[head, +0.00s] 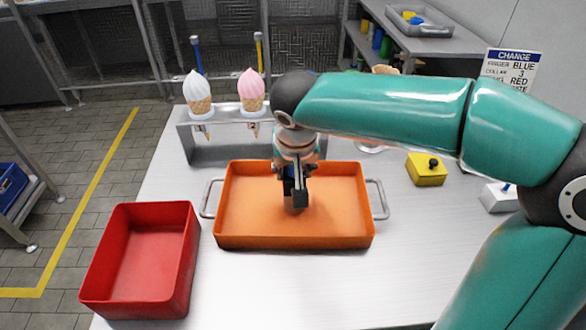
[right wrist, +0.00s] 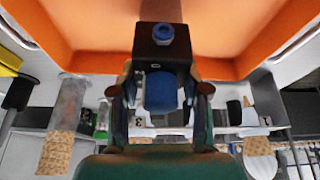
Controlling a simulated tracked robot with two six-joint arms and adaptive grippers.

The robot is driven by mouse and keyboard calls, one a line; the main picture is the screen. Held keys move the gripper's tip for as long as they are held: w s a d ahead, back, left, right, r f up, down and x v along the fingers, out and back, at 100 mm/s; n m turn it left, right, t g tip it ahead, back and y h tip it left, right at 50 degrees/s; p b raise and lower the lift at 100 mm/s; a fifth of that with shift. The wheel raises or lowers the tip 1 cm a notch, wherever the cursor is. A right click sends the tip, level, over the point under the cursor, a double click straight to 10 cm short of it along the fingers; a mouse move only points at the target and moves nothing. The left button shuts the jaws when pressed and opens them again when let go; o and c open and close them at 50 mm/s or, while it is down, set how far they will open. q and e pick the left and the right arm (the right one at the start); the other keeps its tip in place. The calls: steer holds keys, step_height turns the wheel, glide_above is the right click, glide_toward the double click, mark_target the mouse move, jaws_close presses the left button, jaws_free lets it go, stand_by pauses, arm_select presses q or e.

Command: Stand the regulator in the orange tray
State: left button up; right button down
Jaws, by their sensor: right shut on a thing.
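The orange tray (head: 335,205) with two side handles lies on the table in the middle of the head view. My right gripper (head: 294,180) points down over the middle of the tray. It is shut on the regulator, a black block (right wrist: 148,50) with a blue round fitting on it and a blue knob (right wrist: 160,92) between the fingers (right wrist: 160,86). In the head view the regulator (head: 300,196) is a dark shape low inside the tray, partly hidden by the gripper. I cannot tell whether it touches the tray floor. My left gripper is not in view.
A red bin (head: 142,258) stands at the left front. Behind the tray a metal rack (head: 208,153) holds a white cone (head: 199,92) and a pink cone (head: 251,90). A yellow box (head: 427,170) with a black knob sits right of the tray. A sign (head: 510,68) stands at the back right.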

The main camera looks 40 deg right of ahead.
steer(key=shift+f, duration=0.15)
steer(key=c, duration=0.6)
jaws_free()
steer(key=shift+o, duration=0.2)
steer(key=shift+r, duration=0.35)
steer(key=p+v, duration=0.2)
steer(key=v, duration=0.9)
steer(key=shift+r, duration=0.3)
steer(key=shift+s+a, duration=0.1)
